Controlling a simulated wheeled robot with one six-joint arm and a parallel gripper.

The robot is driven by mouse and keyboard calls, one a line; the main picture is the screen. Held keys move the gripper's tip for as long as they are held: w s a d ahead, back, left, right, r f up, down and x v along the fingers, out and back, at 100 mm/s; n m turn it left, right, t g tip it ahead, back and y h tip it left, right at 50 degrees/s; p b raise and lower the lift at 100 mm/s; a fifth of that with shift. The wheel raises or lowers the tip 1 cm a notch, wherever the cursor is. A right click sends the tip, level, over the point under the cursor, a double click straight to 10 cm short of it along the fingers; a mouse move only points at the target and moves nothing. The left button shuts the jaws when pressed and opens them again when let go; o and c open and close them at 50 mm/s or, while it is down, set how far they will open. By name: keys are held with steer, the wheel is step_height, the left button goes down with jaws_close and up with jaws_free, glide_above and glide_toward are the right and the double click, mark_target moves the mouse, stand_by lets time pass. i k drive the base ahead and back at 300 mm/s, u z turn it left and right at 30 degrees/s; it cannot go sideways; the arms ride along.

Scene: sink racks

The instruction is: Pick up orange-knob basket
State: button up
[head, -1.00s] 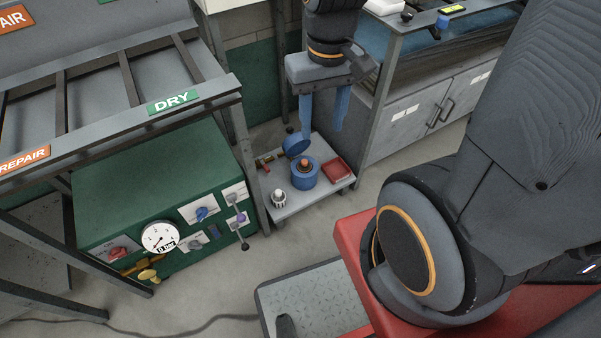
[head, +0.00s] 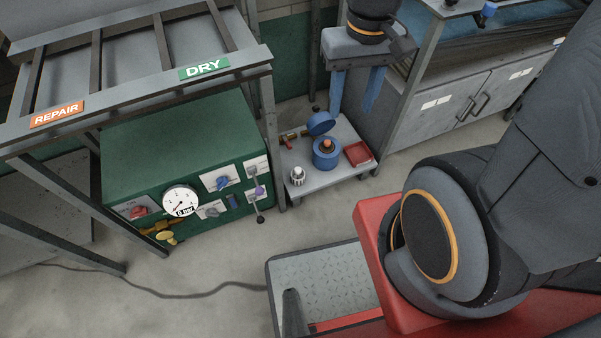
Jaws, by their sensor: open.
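The orange-knob basket is a round blue pot (head: 326,160) with an orange knob (head: 326,145) on top. It stands upright on the low grey cart (head: 322,182) at the centre of the head view. My gripper (head: 353,108) is open and empty, its two blue fingers pointing down. In the picture the fingers are above and right of the basket, apart from it, over the cart's back edge. Their exact height cannot be told.
A blue disc (head: 320,123), brass-and-red fitting (head: 292,140), white ribbed piece (head: 297,175) and red tray (head: 358,153) share the cart. A green cabinet (head: 165,140) and rack (head: 130,105) stand left, grey cupboards (head: 440,110) right. Floor in front is clear.

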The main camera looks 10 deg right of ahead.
mark_target(326, 146)
steer(key=k, duration=0.5)
steer(key=z, duration=1.35)
steer(key=i, duration=1.05)
steer(key=u, duration=2.25)
